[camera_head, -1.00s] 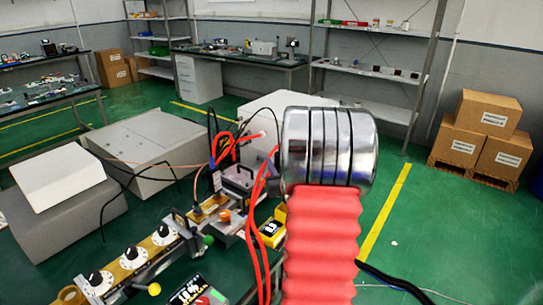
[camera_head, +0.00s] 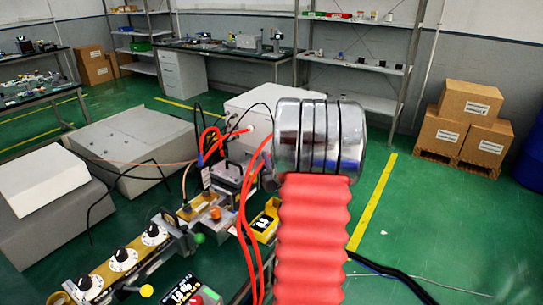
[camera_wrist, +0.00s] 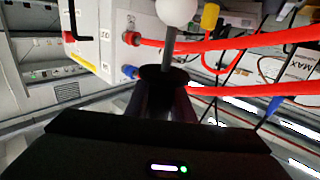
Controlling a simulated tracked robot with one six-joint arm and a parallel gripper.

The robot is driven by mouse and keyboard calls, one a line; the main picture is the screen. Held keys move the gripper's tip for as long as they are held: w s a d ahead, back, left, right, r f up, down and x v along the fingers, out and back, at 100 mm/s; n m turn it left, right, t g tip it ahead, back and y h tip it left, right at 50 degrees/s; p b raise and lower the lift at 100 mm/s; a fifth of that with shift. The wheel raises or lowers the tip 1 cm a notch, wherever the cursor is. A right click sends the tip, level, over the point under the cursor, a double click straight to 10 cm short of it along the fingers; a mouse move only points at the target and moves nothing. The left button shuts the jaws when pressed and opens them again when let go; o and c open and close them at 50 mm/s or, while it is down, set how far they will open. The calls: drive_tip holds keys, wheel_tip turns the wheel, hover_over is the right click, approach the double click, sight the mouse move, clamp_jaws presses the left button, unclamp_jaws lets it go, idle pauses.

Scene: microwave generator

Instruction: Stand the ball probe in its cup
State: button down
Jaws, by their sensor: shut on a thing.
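In the wrist view the ball probe, a white ball (camera_wrist: 177,10) on a grey stem (camera_wrist: 169,45), sticks up from my gripper (camera_wrist: 165,76). The dark fingers are shut around the lower stem. The ball is cut by the top edge of the picture. In the head view my gripper and the probe cannot be made out. I cannot make out the probe's cup in either view.
Red cables (camera_wrist: 235,42) run close beside the probe, plugged into a pale box (camera_wrist: 105,30). In the head view a dial panel (camera_head: 122,258), a yellow-cased meter (camera_head: 264,221) and grey cabinets (camera_head: 135,140) stand left. Open green floor (camera_head: 450,225) lies right.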

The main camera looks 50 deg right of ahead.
wheel_tip(320, 180, down, 12)
drive_tip(key=shift+f, duration=0.15)
idle(1.7)
drive_tip(key=c, duration=1.5)
unclamp_jaws()
drive_tip(key=shift+o, duration=0.2)
drive_tip(key=shift+s+a, duration=0.1)
drive_tip(key=v, duration=1.3)
drive_tip(key=shift+a, duration=0.2)
drive_tip(key=shift+s+f, duration=0.1)
drive_tip(key=shift+s, duration=0.05)
